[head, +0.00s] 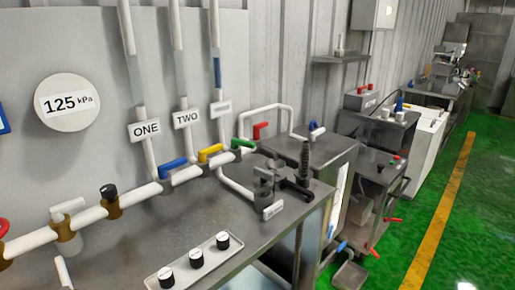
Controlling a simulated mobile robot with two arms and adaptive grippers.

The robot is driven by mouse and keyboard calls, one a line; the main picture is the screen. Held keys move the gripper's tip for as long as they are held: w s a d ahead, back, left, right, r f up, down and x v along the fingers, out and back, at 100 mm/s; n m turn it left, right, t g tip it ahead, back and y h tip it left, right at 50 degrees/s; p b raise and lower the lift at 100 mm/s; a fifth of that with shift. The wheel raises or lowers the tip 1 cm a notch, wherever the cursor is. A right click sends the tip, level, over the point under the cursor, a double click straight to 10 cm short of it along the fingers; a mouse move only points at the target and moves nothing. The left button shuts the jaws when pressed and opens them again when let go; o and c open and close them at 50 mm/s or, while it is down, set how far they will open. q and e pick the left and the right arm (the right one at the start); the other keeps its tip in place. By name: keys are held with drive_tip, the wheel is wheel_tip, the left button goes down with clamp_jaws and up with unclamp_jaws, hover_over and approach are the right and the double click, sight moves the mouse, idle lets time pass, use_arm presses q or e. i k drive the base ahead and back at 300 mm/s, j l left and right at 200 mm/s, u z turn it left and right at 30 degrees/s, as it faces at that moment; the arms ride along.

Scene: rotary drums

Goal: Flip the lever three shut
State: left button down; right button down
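Three white vertical pipes run down the wall panel. A blue lever (172,168) is near the foot of pipe ONE, and a yellow lever (210,152) near the foot of pipe TWO. A green lever (243,145) is near the foot of the third pipe and lies roughly along the horizontal pipe, tilted slightly. A red lever (261,130) is just beyond it. Neither gripper is in view.
A metal bench (260,240) stands below the pipes, with a strip of black knobs (196,259) at its front. A dark upright fitting (304,160) rises at its right end. A second cabinet (315,147) stands beyond. Green floor (440,245) is open at the right.

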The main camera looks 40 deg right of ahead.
sight(235, 143)
drive_tip(key=z, duration=1.45)
drive_tip(key=i+l, duration=0.25)
drive_tip(key=i, duration=0.25)
